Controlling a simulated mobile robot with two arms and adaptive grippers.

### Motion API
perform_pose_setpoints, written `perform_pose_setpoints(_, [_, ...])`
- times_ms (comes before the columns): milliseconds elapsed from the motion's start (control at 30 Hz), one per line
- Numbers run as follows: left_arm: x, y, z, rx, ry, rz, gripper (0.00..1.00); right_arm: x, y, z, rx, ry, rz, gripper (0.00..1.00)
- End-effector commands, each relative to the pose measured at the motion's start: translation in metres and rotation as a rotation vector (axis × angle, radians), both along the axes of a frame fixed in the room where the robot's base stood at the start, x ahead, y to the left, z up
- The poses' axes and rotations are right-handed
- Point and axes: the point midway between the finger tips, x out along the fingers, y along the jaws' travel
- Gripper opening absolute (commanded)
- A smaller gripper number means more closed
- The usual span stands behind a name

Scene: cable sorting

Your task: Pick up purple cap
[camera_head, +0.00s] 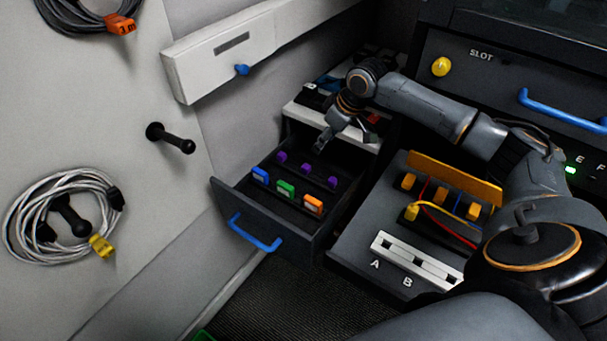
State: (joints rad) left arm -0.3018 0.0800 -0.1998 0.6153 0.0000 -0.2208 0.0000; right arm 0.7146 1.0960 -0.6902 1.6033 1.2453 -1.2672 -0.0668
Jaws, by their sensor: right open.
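Three small purple caps lie in a row toward the back of the open dark drawer: the left purple cap (282,157), the middle purple cap (306,168) and the right purple cap (332,181). My right gripper (320,147) is open and points down above the back of the drawer (228,198), close behind and above the middle cap. It appears apart from the caps, and no cap is seen between its fingers. My left gripper is not in view.
A white-edged upper drawer (300,112) stands behind my gripper. A tray with a slotted white strip (417,261) and colored cables lies to the right.

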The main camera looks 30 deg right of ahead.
Motion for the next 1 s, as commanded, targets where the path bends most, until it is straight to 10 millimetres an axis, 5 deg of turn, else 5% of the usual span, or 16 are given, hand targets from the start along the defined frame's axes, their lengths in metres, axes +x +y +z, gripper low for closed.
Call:
perform_pose_setpoints(333, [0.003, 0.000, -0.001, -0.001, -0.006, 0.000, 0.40, 0.023, 0.011, -0.059, 0.002, 0.002, 0.001, 0.49])
perform_pose_setpoints(1000, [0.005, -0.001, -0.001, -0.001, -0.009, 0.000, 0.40, 0.046, 0.023, -0.121, -0.001, 0.002, 0.002, 0.49])
